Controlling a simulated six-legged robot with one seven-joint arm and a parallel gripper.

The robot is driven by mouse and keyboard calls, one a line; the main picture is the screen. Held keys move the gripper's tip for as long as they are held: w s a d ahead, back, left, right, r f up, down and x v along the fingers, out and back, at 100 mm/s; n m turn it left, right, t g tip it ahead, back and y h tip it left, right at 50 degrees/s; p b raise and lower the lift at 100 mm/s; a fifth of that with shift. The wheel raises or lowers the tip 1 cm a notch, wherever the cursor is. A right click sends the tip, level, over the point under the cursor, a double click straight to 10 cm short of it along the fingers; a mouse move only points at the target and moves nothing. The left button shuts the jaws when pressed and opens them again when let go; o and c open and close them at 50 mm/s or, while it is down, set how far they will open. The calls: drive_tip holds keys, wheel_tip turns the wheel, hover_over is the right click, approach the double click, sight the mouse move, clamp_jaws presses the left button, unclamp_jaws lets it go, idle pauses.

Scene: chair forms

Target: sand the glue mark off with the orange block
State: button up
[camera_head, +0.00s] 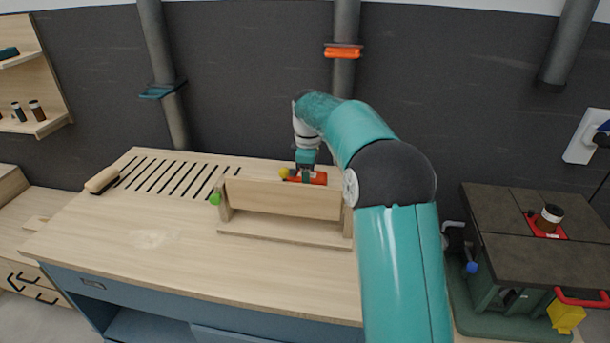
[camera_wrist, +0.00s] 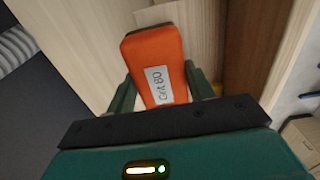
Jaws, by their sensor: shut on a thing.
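The orange block (camera_wrist: 155,50), with a white label reading "Grit 80" (camera_wrist: 158,83), is between the two fingers of my gripper (camera_wrist: 162,88). My gripper is shut on it. In the head view the orange block (camera_head: 319,178) shows at my gripper (camera_head: 306,176), just behind the top edge of the wooden form (camera_head: 285,200) on the bench. Whether the block touches the wood is unclear. A pale smear (camera_head: 150,238) lies on the bench top at the front left, well away from my gripper. I cannot tell if it is glue.
The bench top (camera_head: 100,235) is mostly clear at the left. A wooden-handled brush (camera_head: 101,180) lies by the slots at the back left. A green knob (camera_head: 215,199) and a yellow knob (camera_head: 284,173) are at the form. A green-based machine (camera_head: 540,245) stands right.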

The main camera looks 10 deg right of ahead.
drive_tip(key=shift+s+d, duration=0.3)
drive_tip(key=shift+d, duration=0.45)
drive_tip(key=shift+w+a+r, duration=0.1)
drive_tip(key=shift+w+a, duration=0.2)
drive_tip(key=shift+a, duration=0.35)
drive_tip(key=shift+w+a+r, duration=0.1)
drive_tip(key=shift+w+a, duration=0.15)
drive_tip(key=shift+a, duration=0.4)
drive_tip(key=shift+s+d+f, duration=0.1)
drive_tip(key=shift+s+d, duration=0.2)
drive_tip(key=shift+d, duration=0.35)
drive_tip(key=shift+s+d+f, duration=0.1)
drive_tip(key=shift+s+d, duration=0.15)
drive_tip(key=shift+d, duration=0.35)
drive_tip(key=shift+r, duration=4.5)
